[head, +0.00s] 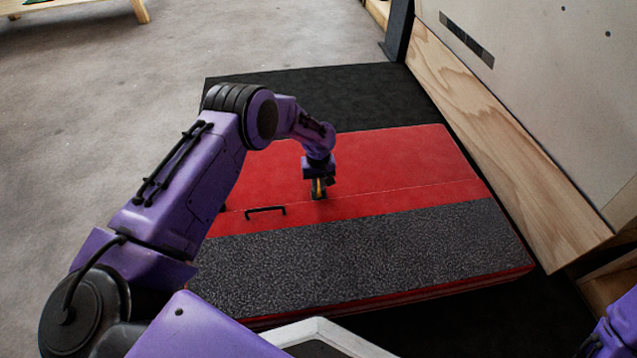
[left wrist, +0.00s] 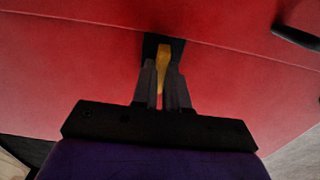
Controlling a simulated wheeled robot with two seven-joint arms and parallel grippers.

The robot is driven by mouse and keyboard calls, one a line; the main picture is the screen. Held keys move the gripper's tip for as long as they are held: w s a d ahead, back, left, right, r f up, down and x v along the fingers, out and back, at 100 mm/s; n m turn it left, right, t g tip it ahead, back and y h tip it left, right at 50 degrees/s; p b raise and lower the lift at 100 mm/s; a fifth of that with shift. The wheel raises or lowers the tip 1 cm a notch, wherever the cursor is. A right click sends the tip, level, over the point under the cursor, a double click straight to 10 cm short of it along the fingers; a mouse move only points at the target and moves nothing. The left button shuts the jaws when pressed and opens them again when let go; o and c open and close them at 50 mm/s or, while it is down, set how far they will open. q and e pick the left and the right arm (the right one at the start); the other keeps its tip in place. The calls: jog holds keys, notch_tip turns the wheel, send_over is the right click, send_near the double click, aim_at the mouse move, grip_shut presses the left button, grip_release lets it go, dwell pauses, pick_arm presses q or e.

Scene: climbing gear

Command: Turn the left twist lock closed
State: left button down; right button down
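The twist lock at my left gripper has a narrow yellow handle (left wrist: 163,55) on a black plate (left wrist: 149,45), set into the red surface. In the head view the yellow handle (head: 319,187) shows only as a small patch, mostly hidden by the gripper. My left gripper (left wrist: 162,75) points down at the lock, with one dark finger on each side of the handle. The fingers look closed onto it, with no clear gap. It also shows in the head view (head: 318,194). My right gripper is out of view. No second twist lock is clearly visible.
The lock is on a large pad with a red panel (head: 390,160) and a speckled grey strip (head: 380,250). A black handle (head: 265,211) lies left of the gripper. A wooden-framed wall panel (head: 500,140) leans along the right. Grey floor (head: 100,120) is open at the left.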

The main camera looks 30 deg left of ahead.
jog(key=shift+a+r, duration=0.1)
pick_arm(q)
jog(key=shift+m+p, duration=0.45)
jog(key=shift+m, duration=0.85)
jog(key=m+p, duration=0.1)
jog(key=m, duration=0.2)
jog(key=shift+m, duration=0.3)
jog(key=m, duration=0.2)
jog(key=shift+m, duration=0.8)
jog(key=m, duration=0.4)
jog(key=shift+p, duration=0.3)
jog(key=shift+m, duration=2)
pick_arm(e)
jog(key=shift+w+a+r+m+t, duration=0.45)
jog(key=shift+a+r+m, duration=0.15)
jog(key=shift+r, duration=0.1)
